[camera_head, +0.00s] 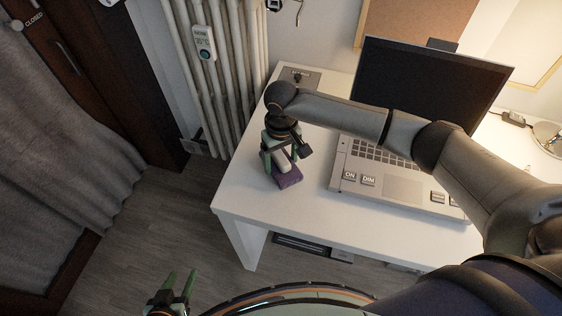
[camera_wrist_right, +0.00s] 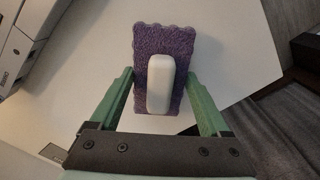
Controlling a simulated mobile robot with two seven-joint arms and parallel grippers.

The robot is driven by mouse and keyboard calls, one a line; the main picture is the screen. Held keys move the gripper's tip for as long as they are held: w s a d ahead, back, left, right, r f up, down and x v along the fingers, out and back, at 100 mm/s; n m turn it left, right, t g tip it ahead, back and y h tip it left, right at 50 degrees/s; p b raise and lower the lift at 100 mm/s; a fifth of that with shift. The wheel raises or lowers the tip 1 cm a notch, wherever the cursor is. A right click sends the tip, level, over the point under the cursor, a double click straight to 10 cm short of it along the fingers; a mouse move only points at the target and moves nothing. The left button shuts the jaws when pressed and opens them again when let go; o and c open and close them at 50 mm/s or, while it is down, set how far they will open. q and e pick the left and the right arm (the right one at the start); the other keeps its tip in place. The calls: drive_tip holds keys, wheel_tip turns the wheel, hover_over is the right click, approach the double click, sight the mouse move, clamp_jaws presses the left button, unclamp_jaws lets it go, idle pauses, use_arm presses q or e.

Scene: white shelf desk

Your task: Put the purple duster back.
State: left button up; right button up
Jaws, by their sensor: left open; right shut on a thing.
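The purple duster (camera_head: 290,179) has a fuzzy rectangular purple pad and a rounded white handle. It is at the left front part of the white desk (camera_head: 240,190), left of the laptop. My right gripper (camera_head: 281,168) comes down from above and is shut on the duster. In the right wrist view the green fingers flank the duster (camera_wrist_right: 181,44) on both sides. I cannot tell whether the pad touches the desk top. My left gripper (camera_head: 181,274) is open and empty, low in front of the desk above the floor.
A large grey laptop (camera_head: 400,188) with a dark screen and ON and DIM keys fills the desk's middle. A dark grey plate (camera_head: 299,78) lies at the desk's back left corner. A radiator (camera_head: 215,80) stands beyond the desk's left edge. The desk's left strip is mostly bare.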

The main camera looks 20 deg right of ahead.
sight(281, 158)
drive_tip(key=shift+f, duration=0.55)
drive_tip(key=o, duration=1.2)
drive_tip(key=shift+f, duration=0.1)
drive_tip(key=shift+c, duration=0.2)
wheel_tip(281, 158, up, 12)
drive_tip(key=shift+r+p, duration=0.15)
drive_tip(key=shift+p, duration=0.6)
